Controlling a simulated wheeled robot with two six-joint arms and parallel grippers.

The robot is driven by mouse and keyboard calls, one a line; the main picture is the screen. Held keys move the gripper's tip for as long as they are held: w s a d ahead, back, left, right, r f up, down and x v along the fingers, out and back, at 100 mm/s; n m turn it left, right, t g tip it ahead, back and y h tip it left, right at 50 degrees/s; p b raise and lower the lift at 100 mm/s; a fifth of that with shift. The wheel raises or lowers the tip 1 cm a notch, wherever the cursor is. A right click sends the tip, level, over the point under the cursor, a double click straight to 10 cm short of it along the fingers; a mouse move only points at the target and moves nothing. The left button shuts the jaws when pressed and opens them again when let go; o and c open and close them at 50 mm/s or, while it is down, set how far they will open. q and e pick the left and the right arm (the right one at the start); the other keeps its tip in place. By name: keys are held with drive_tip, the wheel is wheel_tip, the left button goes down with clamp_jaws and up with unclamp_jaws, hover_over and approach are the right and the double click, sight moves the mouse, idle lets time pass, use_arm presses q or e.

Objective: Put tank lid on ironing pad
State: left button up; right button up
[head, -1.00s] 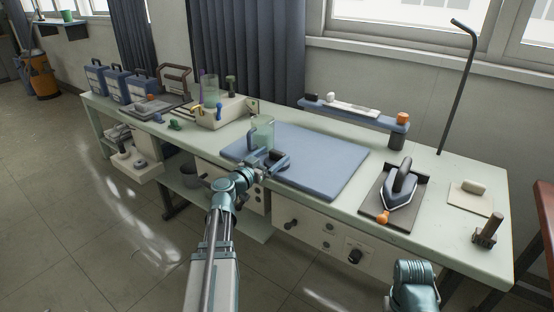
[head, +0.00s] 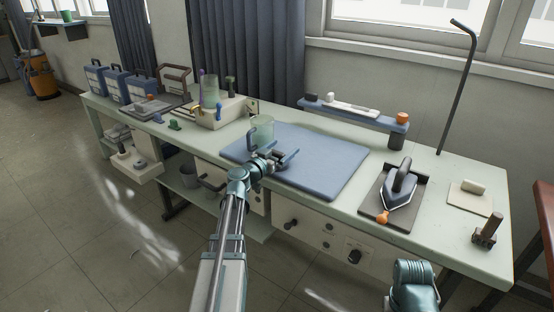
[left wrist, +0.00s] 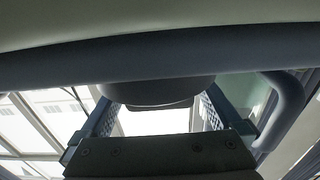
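The ironing pad (head: 320,165) is a flat blue slab on the pale green bench. My left gripper (head: 284,158) is low over its near left part, with its two fingers spread apart. A dark rounded piece (left wrist: 160,92), which looks like the tank lid, shows between the fingers in the left wrist view, against a dark band that looks like the pad's edge. The lid is mostly hidden by the gripper in the head view. My right gripper is out of view; only part of my right arm shows.
A clear greenish jug (head: 262,131) stands close behind my left gripper. An iron on a dark stand (head: 401,189) is to the right of the pad. A raised blue shelf (head: 355,115) is behind it. A cream box (head: 222,114) is to the left.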

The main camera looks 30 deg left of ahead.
use_arm(q)
drive_tip(key=c, duration=1.2)
drive_tip(key=shift+r, duration=0.15)
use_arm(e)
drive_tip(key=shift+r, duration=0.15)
